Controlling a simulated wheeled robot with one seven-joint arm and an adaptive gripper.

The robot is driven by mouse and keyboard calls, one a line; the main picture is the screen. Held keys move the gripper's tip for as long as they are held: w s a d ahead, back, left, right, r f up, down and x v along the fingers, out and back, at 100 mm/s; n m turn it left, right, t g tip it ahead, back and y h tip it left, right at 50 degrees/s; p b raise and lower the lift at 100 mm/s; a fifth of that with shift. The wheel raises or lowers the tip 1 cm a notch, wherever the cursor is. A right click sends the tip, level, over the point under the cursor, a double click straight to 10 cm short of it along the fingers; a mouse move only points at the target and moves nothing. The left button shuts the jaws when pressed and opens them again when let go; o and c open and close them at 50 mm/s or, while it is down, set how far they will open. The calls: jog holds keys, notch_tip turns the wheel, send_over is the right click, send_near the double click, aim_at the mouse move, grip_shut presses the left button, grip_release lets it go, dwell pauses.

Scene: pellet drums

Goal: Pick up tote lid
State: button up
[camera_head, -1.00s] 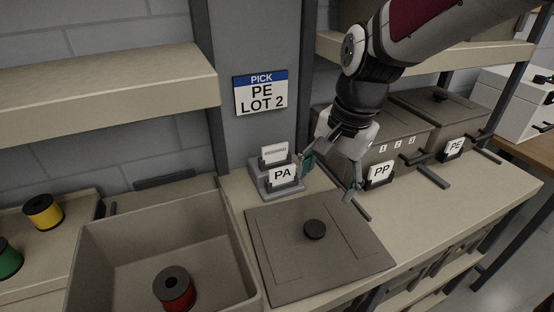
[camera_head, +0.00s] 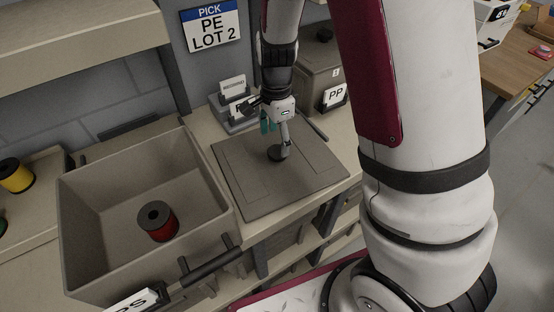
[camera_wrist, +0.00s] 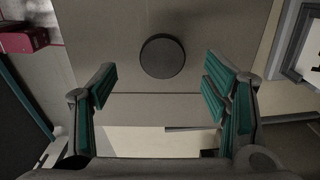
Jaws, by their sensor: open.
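The tote lid (camera_head: 248,190) is a flat grey-brown square panel lying on the bench, with a round black knob (camera_head: 278,153) near its middle. My gripper (camera_head: 276,132) is above the knob, pointing down, and partly covers it in the head view. In the wrist view my gripper (camera_wrist: 160,95) is open, with green pads on both fingers. The knob (camera_wrist: 162,56) shows ahead of the fingertips, between their lines, with nothing held. I cannot tell the exact height gap to the knob.
An open tote (camera_head: 85,230) with a red spool (camera_head: 158,222) stands left of the lid. A card holder (camera_head: 235,120) stands behind the lid. A closed tote marked PP (camera_head: 318,75) stands behind right. A yellow spool (camera_head: 16,175) lies far left.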

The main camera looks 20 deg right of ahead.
aim_at(277, 151)
jog(key=shift+w+d+f+p, duration=0.1)
jog(key=shift+f+p, duration=0.15)
jog(key=shift+f, duration=1.4)
jog(key=shift+w+d+f+p, duration=0.1)
jog(key=shift+f+p, duration=0.1)
jog(key=shift+f, duration=1.4)
jog(key=c, duration=1.5)
